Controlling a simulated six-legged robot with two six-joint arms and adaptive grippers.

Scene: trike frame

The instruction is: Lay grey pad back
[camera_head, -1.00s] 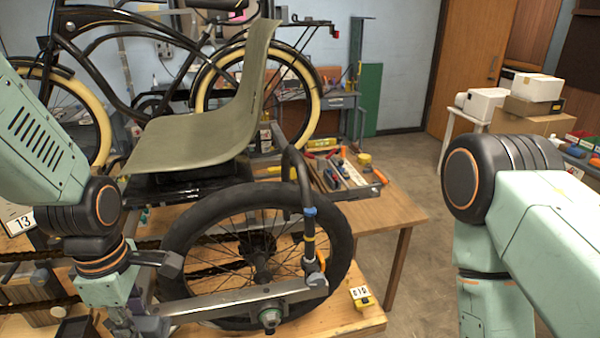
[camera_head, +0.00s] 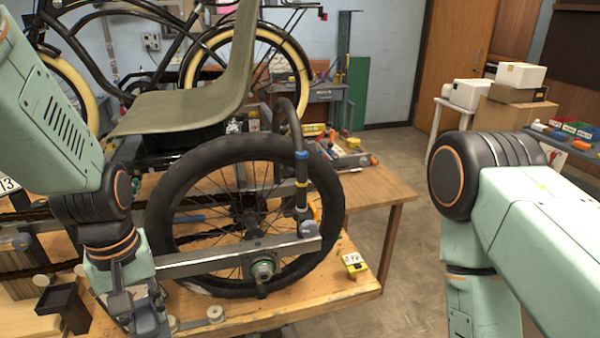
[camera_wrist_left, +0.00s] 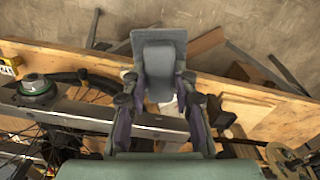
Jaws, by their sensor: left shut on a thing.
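My left gripper (camera_head: 146,312) is low at the front left in the head view, in front of the wheel's grey metal bar (camera_head: 240,252). In the left wrist view the gripper (camera_wrist_left: 160,92) has its fingers on both sides of a grey pad (camera_wrist_left: 158,62), and it is shut on it. The pad is held above the wooden bench edge, with floor behind it. In the head view the pad is hard to tell from the fingers. My right arm shows at the right, but its gripper is out of frame.
A black spoked wheel (camera_head: 160,215) stands on the wooden bench (camera_head: 330,285). A small black tray (camera_head: 66,304) and a round wooden piece (camera_head: 215,314) lie near the gripper. Floor at right is clear.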

